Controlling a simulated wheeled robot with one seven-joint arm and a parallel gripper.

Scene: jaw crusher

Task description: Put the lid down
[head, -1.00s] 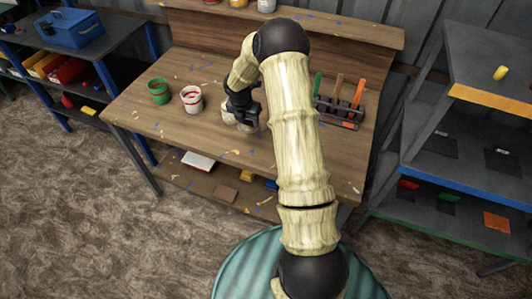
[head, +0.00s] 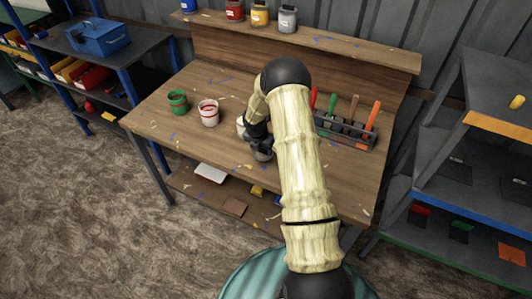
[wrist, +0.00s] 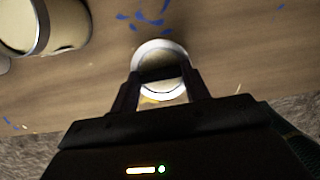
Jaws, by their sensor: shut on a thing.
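My gripper (head: 262,150) is low over the wooden workbench, near its front edge. In the wrist view my gripper (wrist: 161,80) is shut on a round lid (wrist: 160,58) with a bright rim and a pale middle. The dark fingers cover part of it. I cannot tell whether the lid touches the bench top. A pale open can (head: 241,126) stands just left of my gripper, partly hidden by my arm. The can (wrist: 62,22) also shows at the upper left of the wrist view, apart from the lid.
A green can (head: 177,103) and a white can with red paint (head: 209,113) stand further left on the workbench (head: 225,85). A tool rack (head: 345,131) with coloured handles stands at the right. Several cans line the back shelf (head: 330,43). Blue and yellow flecks mark the wood.

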